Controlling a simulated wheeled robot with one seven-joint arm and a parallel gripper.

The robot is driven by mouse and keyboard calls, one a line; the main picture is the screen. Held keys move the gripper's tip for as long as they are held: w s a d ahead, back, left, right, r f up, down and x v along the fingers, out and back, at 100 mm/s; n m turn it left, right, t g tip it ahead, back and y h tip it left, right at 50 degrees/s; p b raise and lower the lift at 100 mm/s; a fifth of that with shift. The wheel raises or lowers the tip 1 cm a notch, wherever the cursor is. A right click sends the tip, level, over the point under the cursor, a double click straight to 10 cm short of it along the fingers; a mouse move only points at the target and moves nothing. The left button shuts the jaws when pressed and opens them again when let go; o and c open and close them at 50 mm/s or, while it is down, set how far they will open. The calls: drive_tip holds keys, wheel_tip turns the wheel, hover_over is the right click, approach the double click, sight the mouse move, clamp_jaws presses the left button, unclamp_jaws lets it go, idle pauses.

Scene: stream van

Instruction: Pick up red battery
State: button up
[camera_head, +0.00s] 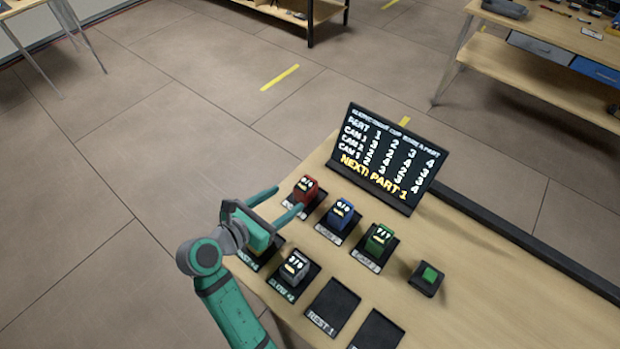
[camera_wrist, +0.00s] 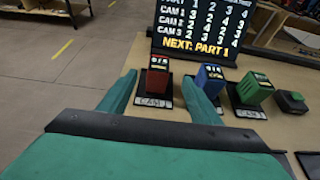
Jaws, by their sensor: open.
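The red battery (camera_head: 306,190) stands upright on a dark pad at the back left end of the wooden table, with a lit display on it. In the wrist view the red battery (camera_wrist: 158,76) stands on a pad marked CAM 1. My gripper (camera_head: 287,199) is open and empty, its teal fingers pointing toward the battery. In the wrist view my gripper (camera_wrist: 160,79) shows one finger on each side of the battery in the picture. The battery appears to be beyond the fingertips, and I see no contact.
A blue battery (camera_head: 341,214), a green battery (camera_head: 380,239) and a grey battery (camera_head: 294,267) stand on pads nearby. A black sign (camera_head: 385,155) reading "NEXT: PART 1" stands behind. A green button (camera_head: 428,276) and an empty pad (camera_head: 332,306) are on the table (camera_head: 480,290).

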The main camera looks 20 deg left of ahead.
sight(302, 187)
drive_tip(key=x, duration=0.6)
drive_tip(key=shift+w, duration=0.15)
drive_tip(key=shift+w+d+f, duration=0.1)
drive_tip(key=shift+w+d, duration=0.05)
drive_tip(key=shift+w, duration=0.05)
drive_tip(key=shift+a+x, duration=0.2)
drive_tip(key=shift+x, duration=1.75)
drive_tip(key=shift+f, duration=0.2)
drive_tip(key=shift+d, duration=0.1)
drive_tip(key=c, duration=1.3)
drive_tip(key=shift+c, duration=0.4)
drive_tip(key=shift+w+r, duration=0.1)
drive_tip(key=shift+r, duration=0.05)
